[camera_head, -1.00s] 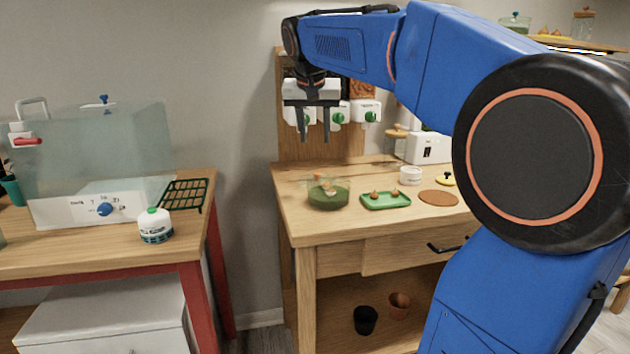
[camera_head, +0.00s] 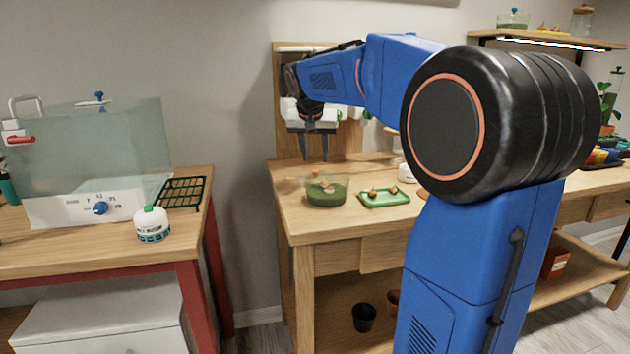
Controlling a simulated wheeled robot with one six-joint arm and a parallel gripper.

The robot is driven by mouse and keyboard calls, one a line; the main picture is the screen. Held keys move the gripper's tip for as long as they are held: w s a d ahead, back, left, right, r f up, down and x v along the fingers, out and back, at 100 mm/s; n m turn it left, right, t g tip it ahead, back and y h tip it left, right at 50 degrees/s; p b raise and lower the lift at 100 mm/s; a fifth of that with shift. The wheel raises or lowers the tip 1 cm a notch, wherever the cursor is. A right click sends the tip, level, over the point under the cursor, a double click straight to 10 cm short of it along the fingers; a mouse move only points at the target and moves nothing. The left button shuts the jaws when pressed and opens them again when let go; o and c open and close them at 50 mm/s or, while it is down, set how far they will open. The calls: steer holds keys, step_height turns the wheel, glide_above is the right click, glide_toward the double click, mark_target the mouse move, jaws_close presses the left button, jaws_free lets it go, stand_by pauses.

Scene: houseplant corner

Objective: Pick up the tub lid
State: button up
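A clear round tub (camera_head: 326,193) with green contents stands on the wooden bench, left of a green tray. Small pale and orange-brown shapes show at its top. I cannot clearly make out a lid: a faint clear edge shows at the tub's upper left, but whether it is the lid I cannot tell. My gripper (camera_head: 316,156) points down with its two fingers apart and nothing between them. In the picture it is just above the tub; its distance in depth is unclear.
The green tray (camera_head: 384,198) holds several small brown things. A white pot (camera_head: 405,173) is partly behind my arm. A pegboard (camera_head: 284,130) with white dispensers stands behind my gripper. A white bottle (camera_head: 151,224) and a clear-walled box (camera_head: 95,160) stand on the left table.

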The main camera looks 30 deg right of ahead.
mark_target(315, 171)
steer(key=shift+a+f+x, duration=0.1)
steer(key=shift+a+x, duration=0.1)
steer(key=shift+x, duration=1.2)
steer(key=shift+a+f+x, duration=0.1)
steer(key=shift+a+x, duration=0.1)
steer(key=shift+x, duration=1.2)
steer(key=shift+s, duration=0.1)
jaws_close()
